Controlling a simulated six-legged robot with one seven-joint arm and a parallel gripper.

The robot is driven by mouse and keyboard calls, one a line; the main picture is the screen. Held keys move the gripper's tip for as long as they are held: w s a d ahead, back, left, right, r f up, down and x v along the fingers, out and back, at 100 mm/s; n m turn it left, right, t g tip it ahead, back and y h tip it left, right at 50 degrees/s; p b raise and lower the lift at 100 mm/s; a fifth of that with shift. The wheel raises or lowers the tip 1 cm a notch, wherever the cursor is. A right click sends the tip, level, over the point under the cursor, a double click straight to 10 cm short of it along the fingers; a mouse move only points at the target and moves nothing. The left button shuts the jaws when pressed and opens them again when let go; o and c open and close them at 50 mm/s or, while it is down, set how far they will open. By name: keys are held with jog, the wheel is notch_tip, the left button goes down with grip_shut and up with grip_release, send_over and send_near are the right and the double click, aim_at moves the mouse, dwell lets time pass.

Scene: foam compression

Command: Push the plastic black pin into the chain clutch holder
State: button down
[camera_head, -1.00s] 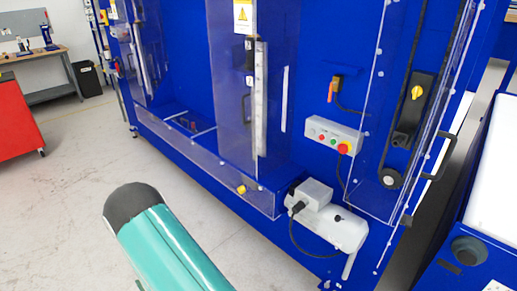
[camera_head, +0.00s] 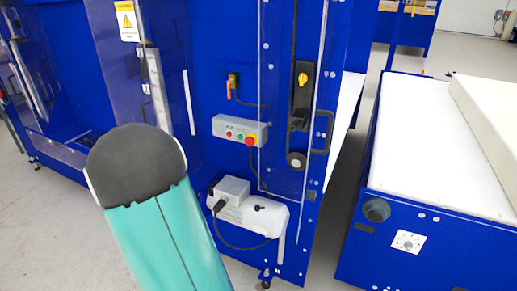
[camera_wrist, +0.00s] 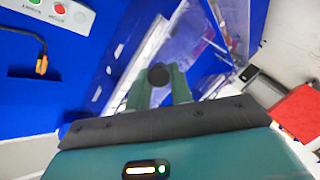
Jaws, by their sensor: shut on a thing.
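In the wrist view, the two teal fingers of my gripper (camera_wrist: 159,92) are shut on a round black piece, which looks like the black pin (camera_wrist: 158,75). Only its round dark end shows; the rest is hidden. In the head view my teal arm link with a dark rounded end fills the lower left, and my gripper cannot be made out there. A black bracket with a yellow knob (camera_head: 302,84) is on the right part of the blue machine, behind a clear cover. It may be the chain clutch holder, but I cannot be sure. The pin is apart from it.
A grey control box (camera_head: 240,131) with a red button and a white motor unit (camera_head: 252,212) stick out from the machine front. A blue table with a white top (camera_head: 425,130) stands at right. A narrow floor gap (camera_head: 345,190) lies between. The wrist view shows a red cabinet (camera_wrist: 298,115).

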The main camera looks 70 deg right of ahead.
jog(key=s+d+r+g+h, duration=0.3)
jog(key=s+d+r+g, duration=0.45)
jog(key=s, duration=0.65)
jog(key=m+g, duration=0.2)
jog(key=g, duration=0.5)
send_near(295, 128)
jog(key=shift+s+x, duration=0.2)
jog(key=shift+x, duration=1.2)
jog(key=shift+s+d+f+n, duration=0.1)
jog(key=shift+d+n, duration=0.05)
jog(key=shift+d, duration=0.65)
jog(key=shift+s+d+f+n, duration=0.1)
jog(key=shift+d+n, duration=0.05)
jog(key=shift+d, duration=0.6)
jog(key=c, duration=1.2)
grip_release()
jog(key=shift+o, duration=0.2)
jog(key=shift+a, duration=0.1)
jog(key=shift+w+a, duration=0.15)
jog(key=shift+a, duration=1.3)
jog(key=shift+w+a, duration=0.15)
jog(key=shift+a, duration=1.3)
